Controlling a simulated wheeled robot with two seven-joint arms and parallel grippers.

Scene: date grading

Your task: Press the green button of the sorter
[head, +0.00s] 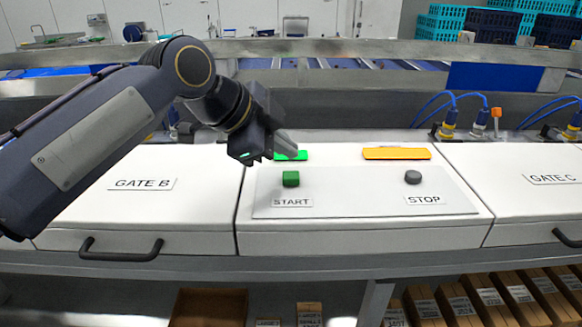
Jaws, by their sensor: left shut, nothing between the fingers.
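The green button (291,178) stands on the sorter's grey panel (350,200), above the START label (292,201). My right gripper is not in view.
A grey round button (412,177) sits at the panel's right, above the STOP label (424,199). An orange strip (397,153) lies behind it. White covers marked GATE B (142,184) and GATE C (552,179) flank the panel. Handles (121,250) stick out in front.

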